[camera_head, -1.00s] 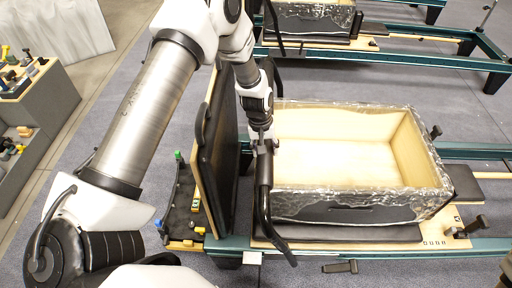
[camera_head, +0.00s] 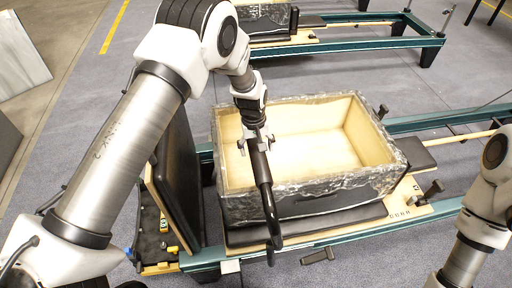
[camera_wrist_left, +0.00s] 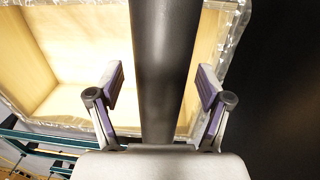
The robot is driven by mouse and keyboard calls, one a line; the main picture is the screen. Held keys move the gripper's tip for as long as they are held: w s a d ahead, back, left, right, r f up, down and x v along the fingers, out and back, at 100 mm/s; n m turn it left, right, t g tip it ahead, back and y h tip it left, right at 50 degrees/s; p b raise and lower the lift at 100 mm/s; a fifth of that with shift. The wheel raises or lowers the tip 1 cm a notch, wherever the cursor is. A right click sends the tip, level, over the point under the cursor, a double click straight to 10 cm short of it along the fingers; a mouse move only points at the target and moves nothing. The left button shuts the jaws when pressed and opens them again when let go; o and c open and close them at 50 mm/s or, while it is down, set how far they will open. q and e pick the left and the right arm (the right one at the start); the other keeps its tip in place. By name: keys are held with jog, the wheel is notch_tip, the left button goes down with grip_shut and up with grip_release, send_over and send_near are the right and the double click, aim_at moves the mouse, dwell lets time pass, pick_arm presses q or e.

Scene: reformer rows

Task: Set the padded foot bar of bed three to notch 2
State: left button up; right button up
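The black padded foot bar (camera_head: 265,190) of the near bed stands raised over the left part of a foil-edged box. In the left wrist view the bar (camera_wrist_left: 165,60) runs lengthwise between the fingers. My left gripper (camera_head: 256,142) is at the upper part of the bar. In the left wrist view, my left gripper (camera_wrist_left: 161,86) has one finger on each side of the bar, with a gap visible at both sides, so it is open around it. The bar's lower end and the notches are not clearly visible. My right gripper is out of view.
The open box (camera_head: 308,196) stands on the near bed's carriage. A black padded board (camera_head: 176,185) stands upright to the left. A black post (camera_head: 433,188) is at the right. Another bed (camera_head: 345,42) lies behind.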

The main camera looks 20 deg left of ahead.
pick_arm(q)
notch_tip(320, 180, up, 12)
jog(key=shift+s+a, duration=0.25)
jog(key=shift+a, duration=0.1)
dwell(0.5)
